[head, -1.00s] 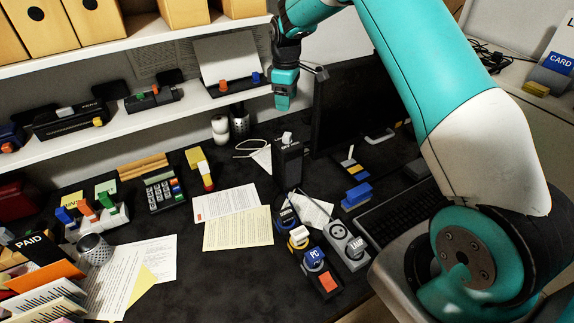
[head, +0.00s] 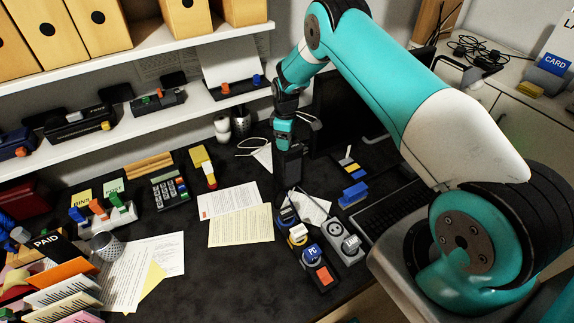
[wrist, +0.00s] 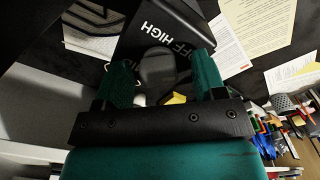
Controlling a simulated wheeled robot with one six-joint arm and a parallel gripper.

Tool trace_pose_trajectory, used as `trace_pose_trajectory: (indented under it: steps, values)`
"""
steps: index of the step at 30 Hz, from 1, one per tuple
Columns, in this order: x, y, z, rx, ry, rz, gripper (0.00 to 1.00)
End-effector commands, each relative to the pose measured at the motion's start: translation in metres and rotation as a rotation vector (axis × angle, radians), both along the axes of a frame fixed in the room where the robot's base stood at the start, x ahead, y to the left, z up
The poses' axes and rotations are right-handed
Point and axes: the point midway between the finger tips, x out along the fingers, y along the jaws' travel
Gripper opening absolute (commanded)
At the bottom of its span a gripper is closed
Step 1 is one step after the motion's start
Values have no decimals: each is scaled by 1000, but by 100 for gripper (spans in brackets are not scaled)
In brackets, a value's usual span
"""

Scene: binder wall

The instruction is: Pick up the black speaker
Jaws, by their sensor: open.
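The black speaker (head: 293,168) stands upright on the dark desk, in front of the monitor's left edge. In the wrist view a black box with "OFF HIGH" lettering (wrist: 165,28), seemingly the same speaker, lies just beyond the fingertips. My gripper (head: 284,146) is at the speaker's upper part in the head view, pointing down and partly covering it. In the wrist view my gripper (wrist: 162,70) has its two teal fingers apart, with a dark rounded shape between them. Whether the fingers touch the speaker cannot be told.
A monitor (head: 345,110) stands close to the right. The shelf (head: 150,118) overhangs at the left. A white cup (head: 222,128) and a dark mesh cup (head: 241,123) stand behind. A power strip (head: 343,240) and papers (head: 240,225) lie in front.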

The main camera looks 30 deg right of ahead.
Motion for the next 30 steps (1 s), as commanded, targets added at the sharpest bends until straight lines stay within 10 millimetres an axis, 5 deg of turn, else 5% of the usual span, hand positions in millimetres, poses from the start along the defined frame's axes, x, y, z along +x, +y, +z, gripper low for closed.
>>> trace_pose_trajectory:
  steps: [5,14,30]
  values:
    - [0,0,0,0,-1,0,64]
    - [0,0,0,0,-1,0,0]
    - [3,0,7,-1,-6,0,0]
